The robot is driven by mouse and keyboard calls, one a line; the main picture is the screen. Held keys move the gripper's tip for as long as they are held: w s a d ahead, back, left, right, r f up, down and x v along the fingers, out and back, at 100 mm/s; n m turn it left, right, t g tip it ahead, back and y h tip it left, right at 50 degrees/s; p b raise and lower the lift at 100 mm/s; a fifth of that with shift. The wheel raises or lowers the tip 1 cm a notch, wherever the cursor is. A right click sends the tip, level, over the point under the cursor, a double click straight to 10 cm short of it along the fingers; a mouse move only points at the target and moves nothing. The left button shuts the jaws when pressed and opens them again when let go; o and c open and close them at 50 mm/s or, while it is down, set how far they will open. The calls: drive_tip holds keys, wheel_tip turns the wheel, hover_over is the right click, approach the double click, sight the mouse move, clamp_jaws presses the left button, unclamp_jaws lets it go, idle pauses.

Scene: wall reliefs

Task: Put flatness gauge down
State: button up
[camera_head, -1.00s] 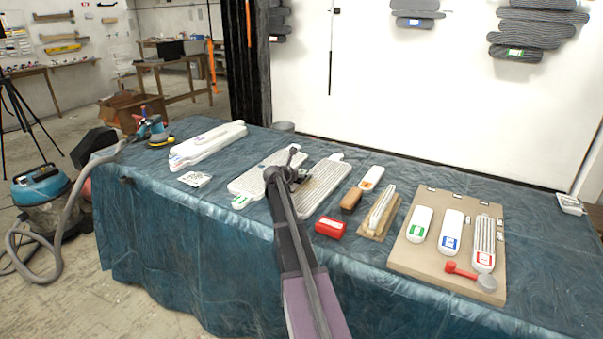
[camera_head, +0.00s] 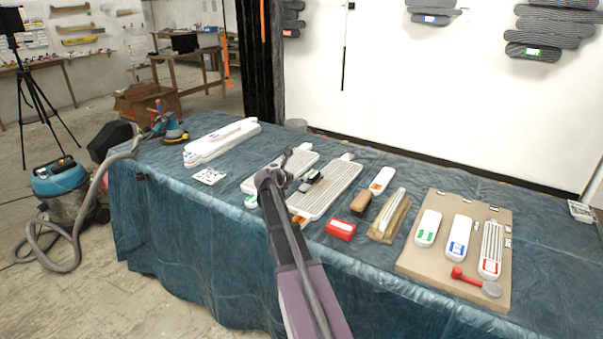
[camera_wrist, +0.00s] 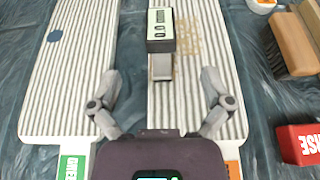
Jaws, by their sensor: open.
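The flatness gauge (camera_head: 312,181) is a small dark and grey device on the right-hand ribbed white panel (camera_head: 338,187). In the wrist view the gauge (camera_wrist: 160,28) shows a pale display face and a grey block below it, resting on the ribbed panel (camera_wrist: 205,50). My gripper (camera_wrist: 160,78) is open, its fingers spread either side of the grey block's near end and apart from it. In the head view my gripper (camera_head: 284,165) is just left of the gauge.
A second ribbed panel (camera_wrist: 75,70) lies to the left, with a green label. A red box (camera_head: 341,229), a brush (camera_head: 361,202) and a board with several sanding tools (camera_head: 425,262) lie to the right. A white stack (camera_head: 220,141) lies at the table's left.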

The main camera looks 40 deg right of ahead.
idle(0.7)
drive_tip(key=shift+a, duration=0.1)
drive_tip(key=shift+s+a+f, duration=0.15)
drive_tip(key=shift+s+a, duration=0.15)
drive_tip(key=shift+a, duration=0.05)
drive_tip(key=s+a+f+m+y, duration=0.1)
drive_tip(key=s+a+m, duration=0.1)
drive_tip(key=a, duration=0.1)
drive_tip(key=s+a+f+m+y, duration=0.1)
drive_tip(key=a+m, duration=0.1)
drive_tip(key=a, duration=0.1)
drive_tip(key=s+a+f+m+g+y, duration=0.1)
drive_tip(key=s+a+f+m, duration=0.1)
drive_tip(key=a, duration=0.2)
drive_tip(key=shift+s+f+m, duration=0.1)
drive_tip(key=shift+s+m, duration=0.2)
drive_tip(key=shift+m, duration=0.1)
drive_tip(key=s+a+f+m+g+y, duration=0.1)
drive_tip(key=s+a+m, duration=0.4)
drive_tip(key=a, duration=0.5)
drive_tip(key=s+a+f+m+g+y, duration=0.1)
drive_tip(key=s+a+f+m+y, duration=0.2)
drive_tip(key=s+a, duration=0.6)
drive_tip(key=s+a+f+m+g+y, duration=0.2)
drive_tip(key=s+a+m+y, duration=0.3)
drive_tip(key=a, duration=0.5)
drive_tip(key=s+f+m, duration=0.1)
drive_tip(key=s+m, duration=0.1)
drive_tip(key=shift+a+m+y, duration=0.3)
drive_tip(key=shift+r, duration=0.1)
